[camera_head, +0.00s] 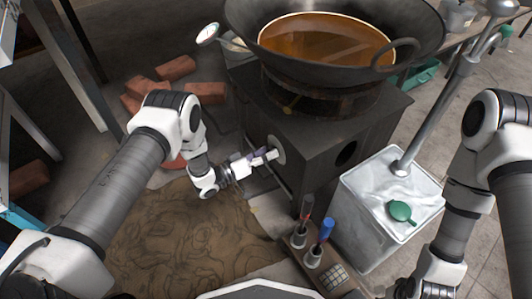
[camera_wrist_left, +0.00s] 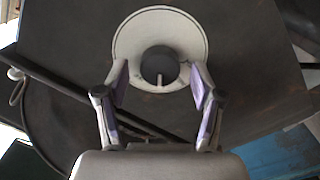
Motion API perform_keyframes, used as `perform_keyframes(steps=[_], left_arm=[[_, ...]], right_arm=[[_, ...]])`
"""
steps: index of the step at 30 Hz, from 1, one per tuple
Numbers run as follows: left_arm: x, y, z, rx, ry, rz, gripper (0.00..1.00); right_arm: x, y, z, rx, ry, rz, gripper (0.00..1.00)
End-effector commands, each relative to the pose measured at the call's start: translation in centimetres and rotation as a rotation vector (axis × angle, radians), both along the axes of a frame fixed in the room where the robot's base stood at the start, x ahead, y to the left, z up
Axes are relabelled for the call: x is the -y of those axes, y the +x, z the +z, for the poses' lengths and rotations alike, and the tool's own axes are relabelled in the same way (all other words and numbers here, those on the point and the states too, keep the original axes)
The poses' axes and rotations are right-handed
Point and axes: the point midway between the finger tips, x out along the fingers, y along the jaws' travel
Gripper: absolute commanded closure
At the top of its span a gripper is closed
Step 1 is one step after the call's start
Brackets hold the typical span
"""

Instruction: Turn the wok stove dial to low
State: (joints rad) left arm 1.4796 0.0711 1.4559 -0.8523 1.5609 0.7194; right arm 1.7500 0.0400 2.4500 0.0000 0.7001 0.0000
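The wok stove (camera_head: 315,135) is a dark box with a large wok (camera_head: 410,40) of amber liquid on top. Its dial is a dark round knob (camera_wrist_left: 159,64) with a light pointer mark, on a pale round plate (camera_wrist_left: 160,25); the mark points down in the left wrist view. The plate also shows in the head view (camera_head: 277,149). My left gripper (camera_head: 272,155) is at the stove's side face, in front of the dial. In the left wrist view its fingers (camera_wrist_left: 160,88) are apart, one on each side of the knob. I cannot tell if they touch it. My right gripper's fingers are not visible.
A white bin (camera_head: 355,187) with a green lid-like item (camera_head: 400,211) and a metal pole stands right of the stove. Bricks (camera_head: 176,68) lie at the left. A brown mat (camera_head: 170,240) covers the floor.

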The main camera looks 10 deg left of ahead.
Motion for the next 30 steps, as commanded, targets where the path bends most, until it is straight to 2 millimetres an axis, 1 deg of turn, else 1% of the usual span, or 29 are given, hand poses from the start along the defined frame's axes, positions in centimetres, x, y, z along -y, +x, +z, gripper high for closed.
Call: perform_keyframes(steps=[5,8,11,15,18,21,24,30], left_arm=[[-0.2,-0.2,-0.1,-0.002,0.0,0.0,0.33],[-0.9,-0.8,-0.1,-0.003,0.0,0.002,0.33],[-2.4,-2.3,-0.1,-0.004,0.0,0.004,0.33],[-5.1,-4.9,-0.1,-0.004,0.0,0.004,0.33],[-6.7,-6.6,-0.1,-0.003,-0.001,0.004,0.33],[-7.9,-7.8,-0.1,-0.002,0.0,0.003,0.33],[-8.4,-8.4,0.0,-0.001,-0.001,0.0,0.33],[-8.4,-8.5,0.0,0.0,0.0,-0.001,0.33]], right_arm=[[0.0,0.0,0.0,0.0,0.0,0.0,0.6],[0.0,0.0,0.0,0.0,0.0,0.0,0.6],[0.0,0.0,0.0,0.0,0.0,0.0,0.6],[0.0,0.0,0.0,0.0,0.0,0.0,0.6],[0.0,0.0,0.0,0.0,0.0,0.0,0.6],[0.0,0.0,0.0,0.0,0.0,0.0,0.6],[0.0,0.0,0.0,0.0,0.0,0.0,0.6],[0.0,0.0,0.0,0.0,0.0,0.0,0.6]])
